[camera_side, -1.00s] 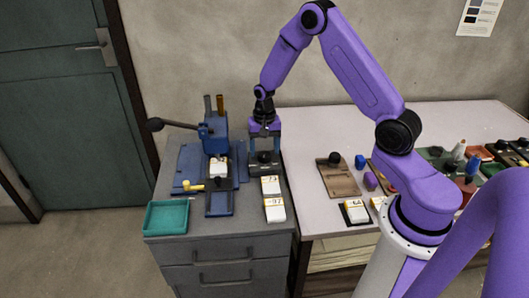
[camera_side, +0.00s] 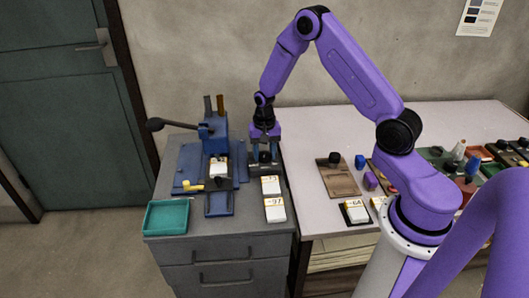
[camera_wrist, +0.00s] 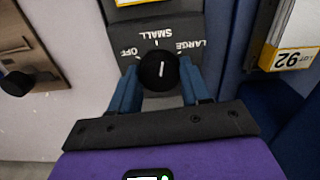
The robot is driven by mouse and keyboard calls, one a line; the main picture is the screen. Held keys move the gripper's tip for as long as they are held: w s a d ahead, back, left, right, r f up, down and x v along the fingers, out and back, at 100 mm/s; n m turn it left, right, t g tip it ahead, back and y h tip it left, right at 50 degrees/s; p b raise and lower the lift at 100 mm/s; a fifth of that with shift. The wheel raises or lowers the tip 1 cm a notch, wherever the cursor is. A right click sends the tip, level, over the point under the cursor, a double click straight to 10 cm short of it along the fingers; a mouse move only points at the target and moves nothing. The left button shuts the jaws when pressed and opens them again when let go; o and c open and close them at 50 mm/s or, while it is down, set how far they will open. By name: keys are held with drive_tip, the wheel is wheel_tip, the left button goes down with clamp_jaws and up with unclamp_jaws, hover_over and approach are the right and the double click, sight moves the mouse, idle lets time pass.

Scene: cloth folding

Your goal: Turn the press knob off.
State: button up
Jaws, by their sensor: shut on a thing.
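The black round press knob (camera_wrist: 160,70) shows in the wrist view with a short white mark. It sits on a dark panel (camera_wrist: 180,28) printed OFF, SMALL and LARGE, which appear upside down. The mark is nearly upright in the picture, in line with SMALL; OFF is to its left and LARGE to its right. My gripper (camera_wrist: 160,82) has a blue finger on each side of the knob and is shut on it. In the side view my gripper (camera_side: 265,152) points down over the panel, and the knob is largely hidden. The blue press (camera_side: 213,135) stands to its left.
The press's long lever (camera_side: 178,124) sticks out left with a black ball. White labelled blocks (camera_side: 274,210) lie in front of my gripper. A teal tray (camera_side: 166,217) is at the cabinet's front left. A brown board (camera_side: 339,180) with a black knob lies to the right.

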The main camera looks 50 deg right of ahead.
sight(264, 154)
drive_tip(key=shift+n, duration=0.4)
drive_tip(key=n, duration=0.6)
drive_tip(key=shift+n, duration=0.3)
drive_tip(key=n, duration=0.4)
drive_tip(key=shift+n, duration=1.8)
drive_tip(key=o, duration=1.1)
wheel_tip(264, 154, up, 18)
drive_tip(key=shift+f, duration=0.25)
